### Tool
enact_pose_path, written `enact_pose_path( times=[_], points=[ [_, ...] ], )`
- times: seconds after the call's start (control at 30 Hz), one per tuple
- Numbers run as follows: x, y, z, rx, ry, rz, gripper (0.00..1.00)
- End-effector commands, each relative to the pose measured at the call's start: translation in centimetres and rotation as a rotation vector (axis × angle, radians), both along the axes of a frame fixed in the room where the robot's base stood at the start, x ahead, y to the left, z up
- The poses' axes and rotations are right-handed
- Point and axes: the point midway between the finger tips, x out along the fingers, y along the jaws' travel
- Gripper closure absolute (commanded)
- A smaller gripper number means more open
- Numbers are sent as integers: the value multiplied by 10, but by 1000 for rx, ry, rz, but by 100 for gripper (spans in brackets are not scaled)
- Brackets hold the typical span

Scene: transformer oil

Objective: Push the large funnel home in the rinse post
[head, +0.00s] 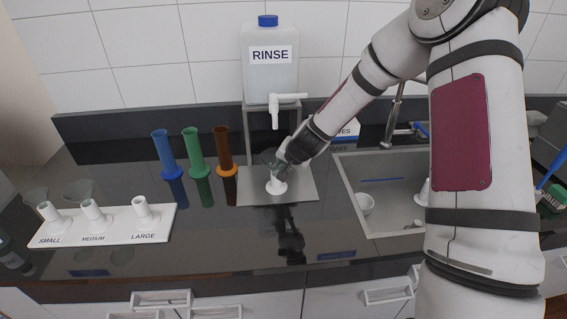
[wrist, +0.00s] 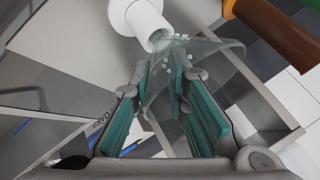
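The clear large funnel (wrist: 212,50) is at the white rinse post (wrist: 143,17), its narrow end at the post's mouth. In the head view the funnel (head: 268,157) sits above the rinse post (head: 276,186), partly hidden by my gripper (head: 283,165). My gripper (wrist: 160,72) comes in from the upper right in the head view. Its teal-padded fingers stand on both sides of the funnel's clear wall and appear shut on it. How deep the spout sits in the post is hard to see.
The RINSE jug (head: 270,60) stands behind, its tap (head: 276,105) above the post. Blue, green and orange-brown tubes (head: 198,168) stand left. The labelled rack (head: 110,228) holds clear funnels at small and medium; its large post is bare. The sink (head: 390,190) lies right.

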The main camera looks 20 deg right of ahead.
Motion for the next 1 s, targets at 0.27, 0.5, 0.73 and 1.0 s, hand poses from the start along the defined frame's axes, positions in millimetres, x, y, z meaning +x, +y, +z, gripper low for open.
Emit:
enact_pose_path(
  times=[0.27, 0.5, 0.73, 1.0],
  points=[
    [0, 0, 1, 0, -1, 1, 64],
    [-4, -1, 7, -2, -2, 1, 64],
    [-27, -4, 36, -4, -4, 2, 64],
    [-58, -8, 72, -3, -2, 0, 64]
  ],
)
